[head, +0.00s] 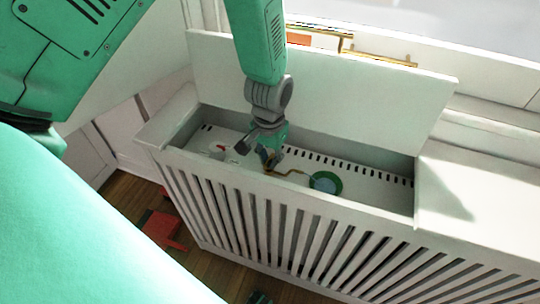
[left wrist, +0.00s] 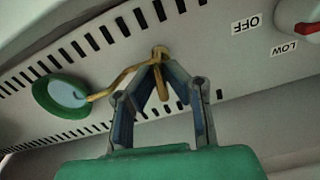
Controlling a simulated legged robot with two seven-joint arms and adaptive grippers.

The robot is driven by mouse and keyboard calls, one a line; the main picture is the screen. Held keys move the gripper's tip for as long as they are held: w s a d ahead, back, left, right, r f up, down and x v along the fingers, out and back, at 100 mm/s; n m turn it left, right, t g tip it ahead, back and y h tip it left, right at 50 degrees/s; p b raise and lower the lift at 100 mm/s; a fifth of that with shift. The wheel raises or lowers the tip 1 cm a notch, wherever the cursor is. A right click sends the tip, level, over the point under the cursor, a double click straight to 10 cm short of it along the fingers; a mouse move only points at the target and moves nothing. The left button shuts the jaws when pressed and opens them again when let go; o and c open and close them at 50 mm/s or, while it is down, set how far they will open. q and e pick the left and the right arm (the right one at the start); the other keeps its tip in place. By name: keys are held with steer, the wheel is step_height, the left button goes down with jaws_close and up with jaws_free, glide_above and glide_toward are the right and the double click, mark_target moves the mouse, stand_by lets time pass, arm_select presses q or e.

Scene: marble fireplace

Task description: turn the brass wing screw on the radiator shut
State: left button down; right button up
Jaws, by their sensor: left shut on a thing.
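The brass wing screw (left wrist: 162,88) shows in the left wrist view, between my left gripper's fingers on the slotted white panel. My left gripper (left wrist: 158,66) is shut on it, with the fingertips drawn together at its top. A bent brass rod (left wrist: 125,76) runs from there to a green-rimmed disc with a pale blue face (left wrist: 66,97). In the head view my left gripper (head: 268,157) reaches down into the open white radiator cover (head: 340,222); the screw is mostly hidden by it there. My right gripper is not in view.
The green-rimmed disc (head: 326,182) lies to the gripper's right. A red object (head: 163,228) rests on the floor.

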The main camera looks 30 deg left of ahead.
arm_select(q)
steer(key=m+p, duration=0.3)
steer(key=shift+r, duration=0.2)
steer(key=m+p, duration=0.4)
steer(key=m, duration=0.1)
steer(key=shift+m, duration=0.4)
steer(key=m+p, duration=0.2)
steer(key=m, duration=0.1)
steer(key=shift+f+m, duration=0.1)
steer(key=shift+m, duration=0.2)
steer(key=shift+w+m+p, duration=0.1)
steer(key=shift+m+p, duration=0.8)
steer(key=shift+m, duration=0.9)
steer(key=c, duration=1.6)
jaws_free()
steer(key=shift+f, duration=0.1)
steer(key=shift+c, duration=0.2)
